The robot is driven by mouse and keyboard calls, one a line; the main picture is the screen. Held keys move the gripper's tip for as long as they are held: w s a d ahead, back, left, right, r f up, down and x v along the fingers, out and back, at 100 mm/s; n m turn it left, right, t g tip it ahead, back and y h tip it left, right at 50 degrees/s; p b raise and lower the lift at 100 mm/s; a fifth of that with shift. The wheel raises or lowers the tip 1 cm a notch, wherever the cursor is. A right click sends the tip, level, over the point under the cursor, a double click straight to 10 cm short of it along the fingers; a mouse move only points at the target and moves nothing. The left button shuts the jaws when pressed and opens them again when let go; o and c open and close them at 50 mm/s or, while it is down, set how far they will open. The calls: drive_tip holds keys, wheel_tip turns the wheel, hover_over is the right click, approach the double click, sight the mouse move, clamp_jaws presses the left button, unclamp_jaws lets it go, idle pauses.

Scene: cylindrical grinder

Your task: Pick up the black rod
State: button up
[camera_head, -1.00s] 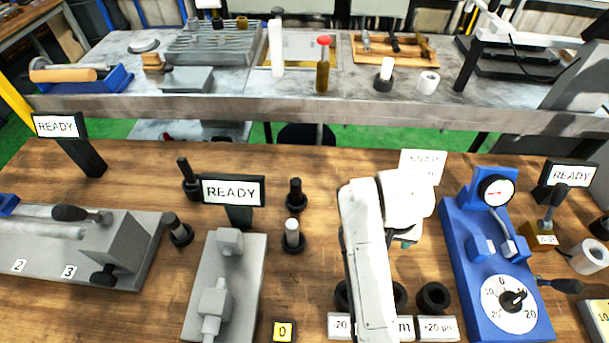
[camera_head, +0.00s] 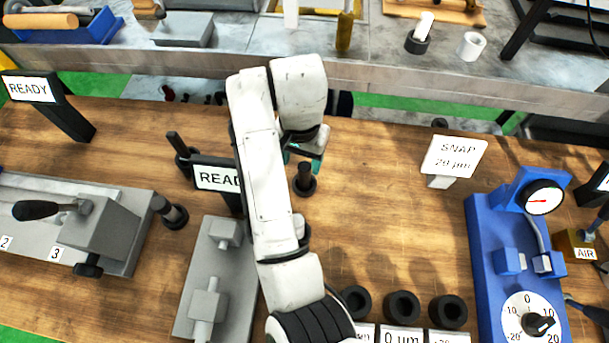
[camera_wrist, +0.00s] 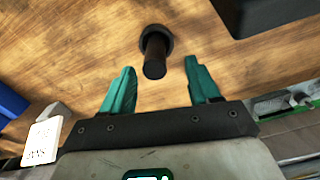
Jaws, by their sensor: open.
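A black rod (camera_head: 304,180) stands upright in a round black base on the wooden bench, just in front of my gripper (camera_head: 303,160) in the head view. In the wrist view the black rod (camera_wrist: 155,52) shows just beyond the gap between the teal fingers of my gripper (camera_wrist: 160,78). The fingers are apart, with nothing between them. Other dark rods in round bases stand to the left, one behind the READY sign (camera_head: 182,150) and one beside the grey fixture (camera_head: 170,211). My arm hides part of the bench near the rod.
A READY sign (camera_head: 214,179) stands close left of my arm, above a grey fixture (camera_head: 220,270). A SNAP sign (camera_head: 454,158) and a blue gauge stand (camera_head: 490,250) are to the right. Black rings (camera_head: 402,306) lie in front. Bench between rod and SNAP sign is clear.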

sight(304, 174)
drive_tip(key=shift+d+f+p, duration=0.2)
drive_tip(key=shift+f+p, duration=0.1)
drive_tip(key=shift+f, duration=1.25)
drive_tip(key=shift+d+f+p, duration=0.15)
drive_tip(key=shift+f+p, duration=0.15)
drive_tip(key=shift+f, duration=1.25)
drive_tip(key=shift+c, duration=0.3)
clamp_jaws()
drive_tip(key=shift+r, duration=0.1)
